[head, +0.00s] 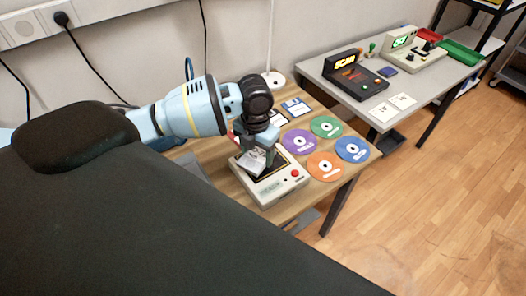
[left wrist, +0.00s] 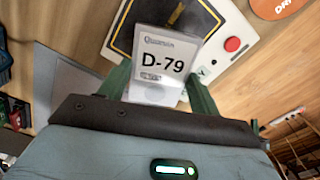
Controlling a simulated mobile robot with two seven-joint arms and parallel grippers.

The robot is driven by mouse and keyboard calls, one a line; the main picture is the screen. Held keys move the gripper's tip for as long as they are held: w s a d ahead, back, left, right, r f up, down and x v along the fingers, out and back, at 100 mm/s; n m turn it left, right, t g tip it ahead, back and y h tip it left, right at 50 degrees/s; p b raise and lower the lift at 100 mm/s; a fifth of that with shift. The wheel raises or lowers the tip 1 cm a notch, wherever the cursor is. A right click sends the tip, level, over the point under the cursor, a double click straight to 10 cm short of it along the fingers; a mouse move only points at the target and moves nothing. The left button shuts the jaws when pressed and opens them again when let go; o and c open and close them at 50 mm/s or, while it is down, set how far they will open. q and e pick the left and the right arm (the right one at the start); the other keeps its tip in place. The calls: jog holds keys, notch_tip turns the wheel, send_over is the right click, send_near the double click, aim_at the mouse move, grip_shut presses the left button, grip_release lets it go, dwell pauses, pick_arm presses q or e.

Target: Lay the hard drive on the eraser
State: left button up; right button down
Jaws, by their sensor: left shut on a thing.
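The hard drive (head: 252,163) is a flat silver-white piece. In the left wrist view its label (left wrist: 163,68) reads D-79. My left gripper (head: 260,154) points down and is shut on the hard drive. The drive is tilted in the head view and is over the black pad of the eraser. I cannot tell whether it touches the pad. The eraser (head: 285,184) is a cream box with a black pad framed in yellow and a red button at its right; it also shows behind the drive in the left wrist view (left wrist: 218,58). My right gripper is not in view.
Purple (head: 300,141), green (head: 326,126), blue (head: 352,149) and orange (head: 325,166) discs lie right of the eraser on the wooden table. Floppy disks (head: 296,107) lie behind. A grey table (head: 340,92) with two machines stands at the back right.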

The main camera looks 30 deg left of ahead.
aim_at(262, 153)
pick_arm(q)
jog(key=shift+w+a+f, duration=0.1)
jog(key=shift+w, duration=0.75)
jog(key=shift+w+a+f, duration=0.1)
jog(key=shift+w, duration=0.7)
jog(key=shift+f, duration=1.65)
jog(key=shift+f, duration=0.15)
jog(key=o, duration=1.1)
notch_tip(262, 153, up, 12)
jog(key=shift+r, duration=0.1)
